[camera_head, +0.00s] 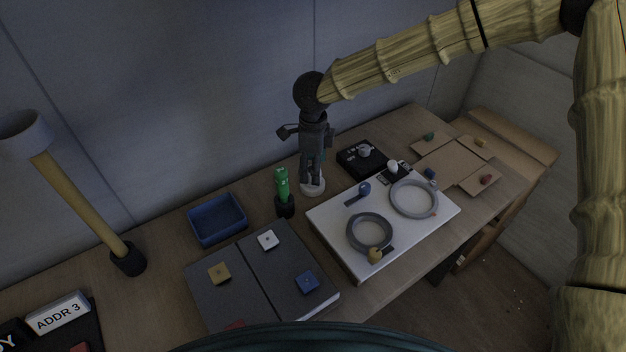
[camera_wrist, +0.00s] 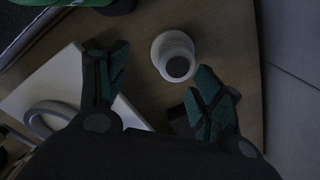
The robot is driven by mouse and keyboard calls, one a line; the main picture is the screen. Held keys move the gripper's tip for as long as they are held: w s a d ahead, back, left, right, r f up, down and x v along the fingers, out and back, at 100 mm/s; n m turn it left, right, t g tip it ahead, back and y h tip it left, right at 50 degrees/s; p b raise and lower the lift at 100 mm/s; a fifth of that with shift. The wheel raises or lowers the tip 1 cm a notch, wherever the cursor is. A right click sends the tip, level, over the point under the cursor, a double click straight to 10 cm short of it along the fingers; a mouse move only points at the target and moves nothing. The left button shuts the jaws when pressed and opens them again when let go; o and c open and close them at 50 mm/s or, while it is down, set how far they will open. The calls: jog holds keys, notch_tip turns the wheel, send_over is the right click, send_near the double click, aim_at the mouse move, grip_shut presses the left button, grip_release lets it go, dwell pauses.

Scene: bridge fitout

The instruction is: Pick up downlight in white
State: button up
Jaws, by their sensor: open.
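The white downlight (camera_head: 312,187) stands on the wooden table beside the back left corner of a white board. In the wrist view it is a short white cylinder (camera_wrist: 171,46) with a dark grey round centre. My gripper (camera_head: 315,172) points down right above it, and hides part of it in the head view. In the wrist view the two green-padded fingers (camera_wrist: 164,68) are spread apart, with the downlight between and just beyond their tips. Nothing is held. Whether the fingertips are at the downlight's height I cannot tell.
A green item in a black pot (camera_head: 284,205) stands close on the left. The white board (camera_head: 330,227) with grey cable rings lies in front right. A black box (camera_head: 352,165) is behind right. A blue tray (camera_head: 216,221) and dark panels (camera_head: 236,258) lie left.

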aim_at(310, 190)
jog(key=shift+g, duration=0.3)
jog(key=w+f, duration=0.1)
jog(key=f, duration=0.1)
jog(key=w+f, duration=0.1)
jog(key=f, duration=0.1)
jog(key=w+f+p, duration=0.1)
jog(key=f, duration=0.1)
jog(key=shift+w+a+f, duration=0.1)
jog(key=shift+w, duration=0.15)
jog(key=shift+f, duration=0.25)
jog(key=shift+s+r, duration=0.3)
jog(key=shift+s, duration=0.2)
jog(key=shift+s+r, duration=0.45)
jog(key=shift+s, duration=0.25)
jog(key=c, duration=0.4)
jog(key=shift+w+f, duration=0.15)
jog(key=shift+w, duration=0.05)
jog(key=c, duration=0.4)
jog(key=shift+w+f, duration=0.5)
jog(key=c, duration=0.4)
jog(key=shift+s+r, duration=0.15)
jog(key=shift+c, duration=0.2)
